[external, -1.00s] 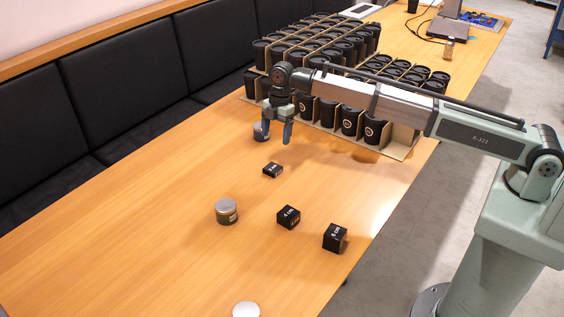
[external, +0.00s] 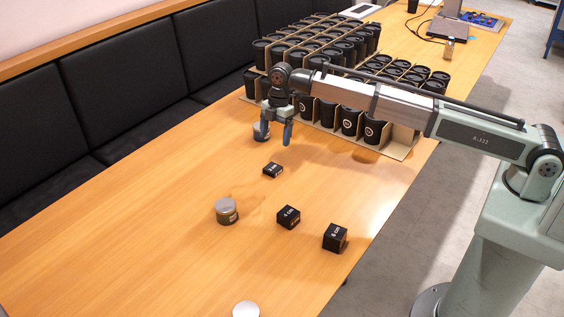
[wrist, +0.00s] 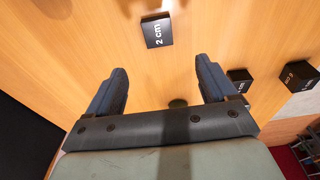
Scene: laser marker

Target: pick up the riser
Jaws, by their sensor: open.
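Several black box-shaped risers of different heights lie on the wooden table. The flat one marked 2 cm (external: 272,170) is nearest my gripper (external: 275,136); it also shows at the top of the wrist view (wrist: 158,31), ahead of the fingertips. The 4 cm riser (external: 288,217) and the 6 cm riser (external: 335,238) sit nearer the camera. My gripper (wrist: 160,70) is open and empty, pointing down above the table, with its fingers apart. It is clear of the 2 cm riser, on its far side in the external view.
A tin with a grey lid (external: 227,211) stands left of the 4 cm riser. Another tin (external: 260,131) is partly hidden behind my gripper. A pale round lid (external: 245,310) is at the bottom edge. Cardboard racks of black cups (external: 350,121) stand behind. The table's left part is bare.

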